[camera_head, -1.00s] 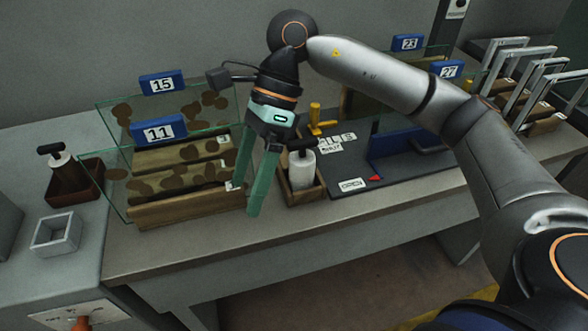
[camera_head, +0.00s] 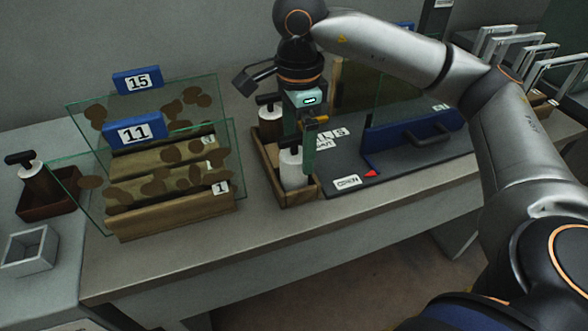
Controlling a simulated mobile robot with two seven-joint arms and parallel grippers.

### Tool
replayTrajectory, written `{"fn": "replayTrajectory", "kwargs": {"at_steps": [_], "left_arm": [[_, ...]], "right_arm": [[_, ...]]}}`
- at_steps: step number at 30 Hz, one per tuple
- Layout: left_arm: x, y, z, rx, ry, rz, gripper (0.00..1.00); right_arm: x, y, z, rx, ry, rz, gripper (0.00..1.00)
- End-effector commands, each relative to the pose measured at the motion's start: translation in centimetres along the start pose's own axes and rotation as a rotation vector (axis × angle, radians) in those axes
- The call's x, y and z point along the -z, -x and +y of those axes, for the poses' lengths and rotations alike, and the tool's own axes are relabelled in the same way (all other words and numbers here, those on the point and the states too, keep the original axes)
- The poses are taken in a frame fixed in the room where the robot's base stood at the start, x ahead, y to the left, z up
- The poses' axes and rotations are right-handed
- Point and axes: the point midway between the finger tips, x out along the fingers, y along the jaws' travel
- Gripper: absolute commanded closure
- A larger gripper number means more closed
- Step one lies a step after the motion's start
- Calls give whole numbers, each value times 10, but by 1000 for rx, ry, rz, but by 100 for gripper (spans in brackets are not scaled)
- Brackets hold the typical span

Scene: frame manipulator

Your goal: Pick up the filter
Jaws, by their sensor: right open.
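Nothing in view is plainly marked as a filter, so I cannot tell which thing it is. A white cylinder with a black top (camera_head: 292,172) stands upright in a wooden tray (camera_head: 298,197). A brown cylinder with a black handle (camera_head: 270,125) stands behind it. My right gripper (camera_head: 309,168) points down over the tray, close to the white cylinder. Its green fingers are seen nearly edge-on, so the gap between them is hidden; it is open, and I see nothing held. Whether it touches the cylinder cannot be told. My left gripper is out of view.
Brown-spotted glass panels with blue tags 15 (camera_head: 138,81) and 11 (camera_head: 141,134) stand at left over wooden blocks (camera_head: 170,214). A dark board with a blue handled piece (camera_head: 412,137) lies right of the tray.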

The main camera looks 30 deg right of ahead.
Motion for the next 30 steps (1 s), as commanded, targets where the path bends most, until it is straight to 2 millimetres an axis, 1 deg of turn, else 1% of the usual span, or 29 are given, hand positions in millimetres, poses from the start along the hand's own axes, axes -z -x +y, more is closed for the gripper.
{"fn": "replayTrajectory", "kwargs": {"at_steps": [6,9,13,19,30], "left_arm": [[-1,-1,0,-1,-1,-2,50],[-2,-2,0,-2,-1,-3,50],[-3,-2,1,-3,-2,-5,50],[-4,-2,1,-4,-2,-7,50],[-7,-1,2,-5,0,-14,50]], "right_arm": [[-5,-31,-6,-3,0,1,1],[-4,-44,-6,-3,-1,1,1],[-4,-51,-6,0,-1,0,1],[-5,-51,-6,0,-1,-1,1],[-5,-50,-6,0,-1,-1,42]]}}
